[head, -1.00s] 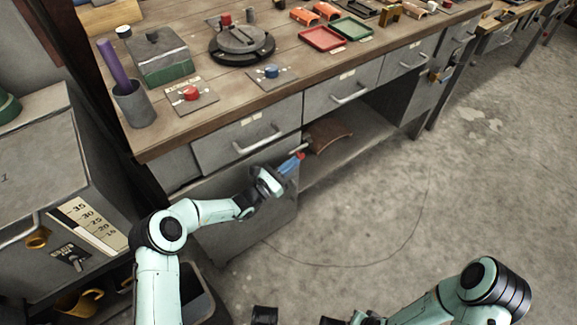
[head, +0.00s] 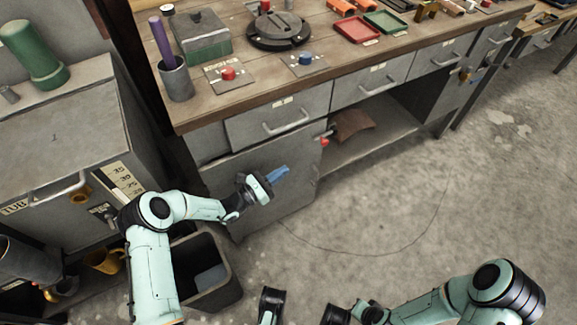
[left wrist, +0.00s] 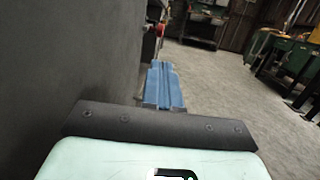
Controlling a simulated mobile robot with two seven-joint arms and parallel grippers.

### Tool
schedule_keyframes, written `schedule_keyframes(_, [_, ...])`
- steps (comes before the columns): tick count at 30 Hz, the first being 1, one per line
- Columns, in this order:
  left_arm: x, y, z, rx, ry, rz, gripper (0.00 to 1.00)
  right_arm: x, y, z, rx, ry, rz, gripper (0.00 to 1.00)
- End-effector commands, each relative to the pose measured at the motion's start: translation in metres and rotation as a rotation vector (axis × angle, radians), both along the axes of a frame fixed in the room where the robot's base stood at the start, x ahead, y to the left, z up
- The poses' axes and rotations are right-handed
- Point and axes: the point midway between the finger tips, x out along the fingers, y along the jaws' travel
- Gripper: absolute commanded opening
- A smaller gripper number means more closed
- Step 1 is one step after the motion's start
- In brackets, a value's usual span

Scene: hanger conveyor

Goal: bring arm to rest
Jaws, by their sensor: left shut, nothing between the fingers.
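My left arm comes in from the left in the head view. Its gripper (head: 279,174) has blue fingers that are shut with nothing between them. It is in front of the grey cabinet door (head: 240,186) under the workbench, clear of the red-tipped handle (head: 324,140). In the left wrist view the blue fingers (left wrist: 164,88) lie side by side, with the dark door panel along the left. My right arm shows at the lower right of the head view, bent toward the bottom edge. Its fingertips are not clearly visible.
A wooden workbench (head: 225,107) with drawers and an open lower shelf (head: 350,150) stands ahead. A dark bin (head: 228,290) is on the floor beside my left arm. A grey metal cabinet (head: 60,140) stands at the left. The concrete floor (head: 400,220) at the right is clear.

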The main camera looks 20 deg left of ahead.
Motion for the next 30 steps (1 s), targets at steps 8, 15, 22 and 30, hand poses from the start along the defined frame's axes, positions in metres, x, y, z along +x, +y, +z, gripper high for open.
schedule_keyframes(8, [-0.001,0.001,-0.001,0.000,0.000,-0.001,0.00,-0.001,0.001,0.000,0.001,0.003,0.001,0.00])
schedule_keyframes(15, [-0.001,0.000,-0.001,0.000,0.000,-0.001,0.00,-0.001,0.000,0.000,0.001,0.003,0.001,0.00])
schedule_keyframes(22, [-0.021,-0.025,-0.023,0.086,0.063,-0.100,0.00,-0.001,0.001,0.000,0.001,0.003,0.001,0.00])
schedule_keyframes(30, [-0.158,-0.091,-0.132,0.608,0.271,-0.590,0.00,-0.001,0.000,0.000,0.001,0.003,0.001,0.00])
